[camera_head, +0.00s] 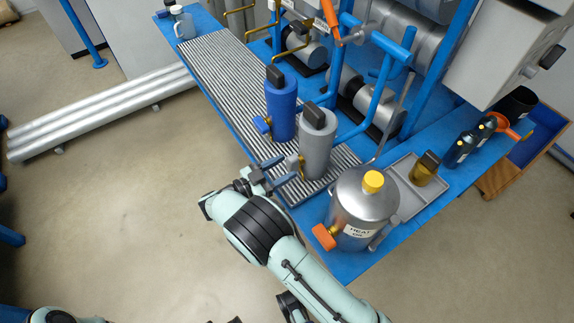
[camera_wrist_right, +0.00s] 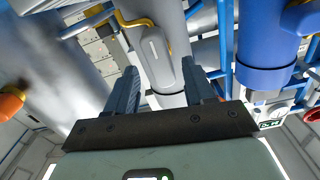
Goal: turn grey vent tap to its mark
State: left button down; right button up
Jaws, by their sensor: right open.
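The grey canister (camera_head: 317,150) stands on the slatted part of the blue bench, with a black block on top. Its grey vent tap (camera_head: 292,163) has a brass fitting low on the side facing me. In the right wrist view the tap's grey lever (camera_wrist_right: 158,62) lies ahead of the fingers, between them in the picture. My right gripper (camera_head: 279,170) is open and empty, its fingers pointing at the tap from the left front. I cannot tell whether the fingertips reach past the lever. I cannot make out the mark.
A blue canister (camera_head: 281,108) with a blue tap (camera_head: 261,124) stands close behind. A silver heat oil tank (camera_head: 364,209) with an orange tap (camera_head: 324,237) stands at the right front. A tray (camera_head: 407,198) holds a brass piece. Blue pipes rise behind.

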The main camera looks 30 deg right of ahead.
jog(key=shift+w+d, duration=0.1)
jog(key=shift+d, duration=0.95)
